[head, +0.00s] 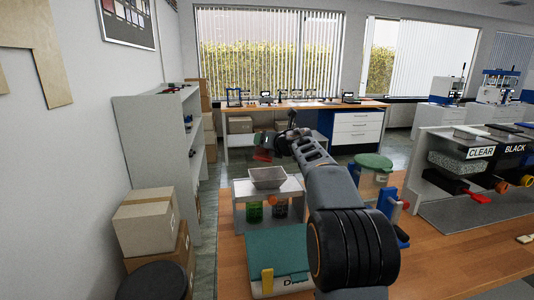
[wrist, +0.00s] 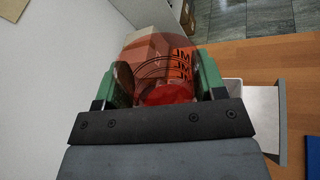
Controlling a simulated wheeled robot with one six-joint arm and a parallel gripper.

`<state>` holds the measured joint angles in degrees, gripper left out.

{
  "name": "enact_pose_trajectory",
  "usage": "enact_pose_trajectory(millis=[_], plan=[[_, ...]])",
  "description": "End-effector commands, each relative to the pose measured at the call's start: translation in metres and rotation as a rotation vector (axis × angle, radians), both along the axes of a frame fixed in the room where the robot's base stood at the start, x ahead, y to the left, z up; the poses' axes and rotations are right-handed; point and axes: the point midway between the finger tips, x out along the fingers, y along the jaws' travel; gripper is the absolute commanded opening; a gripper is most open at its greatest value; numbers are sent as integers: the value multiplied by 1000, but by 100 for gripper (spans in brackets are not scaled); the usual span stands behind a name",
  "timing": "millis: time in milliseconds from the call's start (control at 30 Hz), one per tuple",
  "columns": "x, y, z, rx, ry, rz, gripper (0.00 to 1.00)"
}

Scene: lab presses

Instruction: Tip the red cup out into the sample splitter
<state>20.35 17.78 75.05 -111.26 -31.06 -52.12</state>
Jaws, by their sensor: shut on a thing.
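My gripper (head: 274,145) is shut on the red cup (head: 262,155), held in the air above and behind the sample splitter. In the wrist view the see-through red cup (wrist: 150,60) sits between the green fingers of my gripper (wrist: 155,85), with a darker red patch low in it. I cannot tell its exact tilt or what it holds. The sample splitter (head: 290,188) is a grey stand with a grey hopper (head: 268,177) on top and a green container (head: 254,212) beneath it. Part of the splitter (wrist: 283,120) shows at right in the wrist view, partly behind my gripper.
A teal-lidded box (head: 278,252) lies on the wooden bench in front of the splitter. A jar with a green lid (head: 374,162) stands right of my arm. A grey rack (head: 460,205) with CLEAR and BLACK labels is farther right. Cardboard boxes (head: 146,222) and shelves (head: 155,130) line the left.

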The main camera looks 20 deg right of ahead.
Motion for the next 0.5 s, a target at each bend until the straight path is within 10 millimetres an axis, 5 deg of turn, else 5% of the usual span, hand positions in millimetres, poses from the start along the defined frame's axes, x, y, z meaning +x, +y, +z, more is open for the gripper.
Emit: enact_pose_trajectory(millis=[500], plan=[[0, 0, -1, -285, -168, 0, 17]])
